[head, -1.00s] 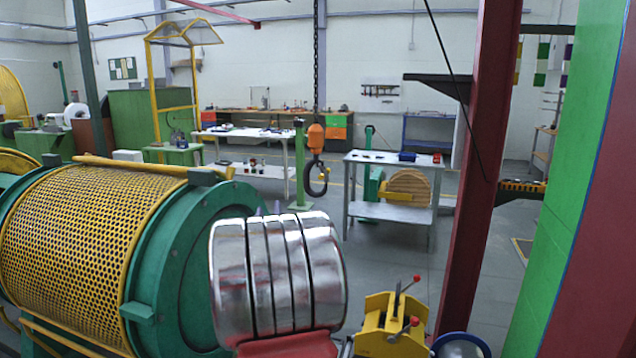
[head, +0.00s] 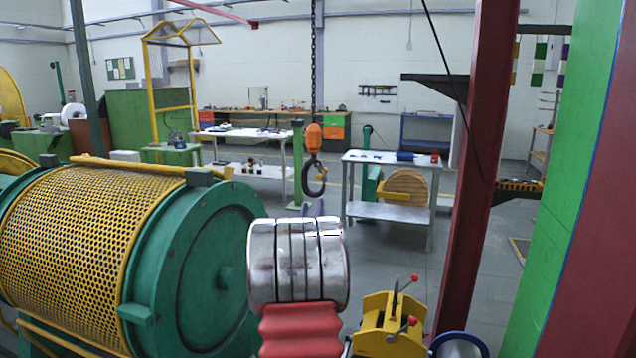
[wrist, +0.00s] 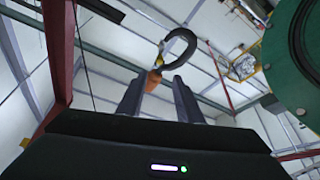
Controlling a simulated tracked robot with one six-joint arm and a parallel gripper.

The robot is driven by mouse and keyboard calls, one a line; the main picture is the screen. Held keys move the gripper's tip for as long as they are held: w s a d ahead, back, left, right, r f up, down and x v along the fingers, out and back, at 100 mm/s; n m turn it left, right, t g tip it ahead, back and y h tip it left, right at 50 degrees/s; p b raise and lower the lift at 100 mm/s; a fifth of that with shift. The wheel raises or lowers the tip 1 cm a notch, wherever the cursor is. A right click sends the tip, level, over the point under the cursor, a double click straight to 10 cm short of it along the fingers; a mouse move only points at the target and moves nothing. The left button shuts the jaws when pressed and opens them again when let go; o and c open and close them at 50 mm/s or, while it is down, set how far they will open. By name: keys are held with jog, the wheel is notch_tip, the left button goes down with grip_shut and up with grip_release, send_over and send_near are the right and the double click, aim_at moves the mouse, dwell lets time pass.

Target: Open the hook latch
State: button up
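The crane hook (head: 314,186) is dark and hangs below an orange block (head: 313,138) on a chain. In the wrist view the hook (wrist: 184,46) curves above and beyond my fingertips, with the orange block (wrist: 152,82) showing between the fingers. A small yellow piece (wrist: 161,47), which looks like the latch, sits at the hook's mouth. My gripper (wrist: 158,80) is open and empty, its two dark fingers apart and pointing toward the hook. In the head view my gripper (head: 312,207) shows only as small tips just below the hook, mostly hidden behind my wrist.
A green drum with a yellow mesh guard (head: 90,240) stands at left. A red column (head: 477,180) rises at right. A white table (head: 390,160) stands behind the hook. Open floor lies between.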

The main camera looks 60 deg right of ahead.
aim_at(323, 175)
jog(key=x, duration=1.3)
jog(key=shift+d, duration=0.3)
grip_shut()
